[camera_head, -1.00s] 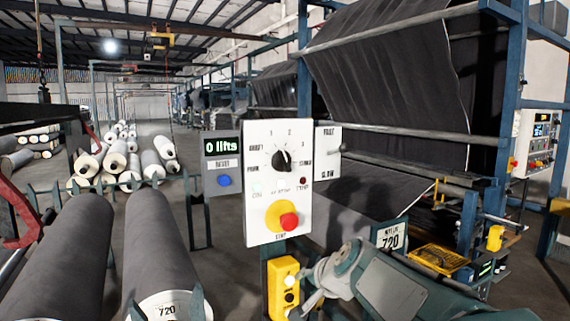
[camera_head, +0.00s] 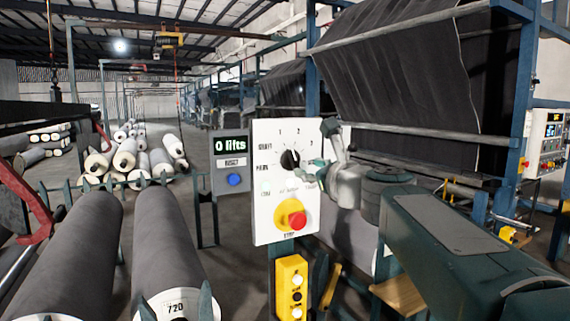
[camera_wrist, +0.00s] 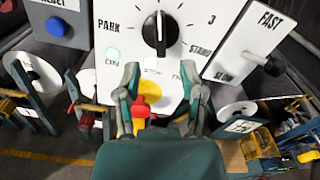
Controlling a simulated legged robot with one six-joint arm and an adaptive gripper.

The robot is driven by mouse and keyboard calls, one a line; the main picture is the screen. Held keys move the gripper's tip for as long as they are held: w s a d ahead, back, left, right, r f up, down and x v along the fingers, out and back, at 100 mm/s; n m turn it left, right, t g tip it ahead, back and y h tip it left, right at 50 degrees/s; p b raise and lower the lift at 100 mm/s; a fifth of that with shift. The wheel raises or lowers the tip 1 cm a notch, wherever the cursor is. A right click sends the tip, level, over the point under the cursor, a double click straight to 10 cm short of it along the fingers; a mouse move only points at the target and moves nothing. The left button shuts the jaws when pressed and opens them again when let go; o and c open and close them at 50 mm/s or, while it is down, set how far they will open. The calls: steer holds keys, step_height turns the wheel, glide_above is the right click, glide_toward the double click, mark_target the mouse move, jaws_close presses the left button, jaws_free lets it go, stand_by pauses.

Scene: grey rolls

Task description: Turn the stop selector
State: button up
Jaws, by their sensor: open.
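The selector (camera_head: 290,159) is a black knob with a pointer on a white panel (camera_head: 262,220). In the wrist view the knob (camera_wrist: 160,33) points about straight up, and marks such as PARK, 3 and STAND ring it. My gripper (camera_head: 322,165) is at the panel's right side, just right of the knob in the head view. In the wrist view its two fingers (camera_wrist: 163,98) are apart and empty, below the knob. A red button on a yellow disc (camera_head: 293,216) sits lower on the panel, partly hidden by my fingers in the wrist view.
A FAST/SLOW lever (camera_wrist: 273,65) is right of the panel. A yellow button box (camera_head: 291,287) hangs below. Grey rolls (camera_head: 165,240) lie at left.

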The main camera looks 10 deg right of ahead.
mark_target(296, 163)
steer(key=x, duration=0.6)
jaws_close()
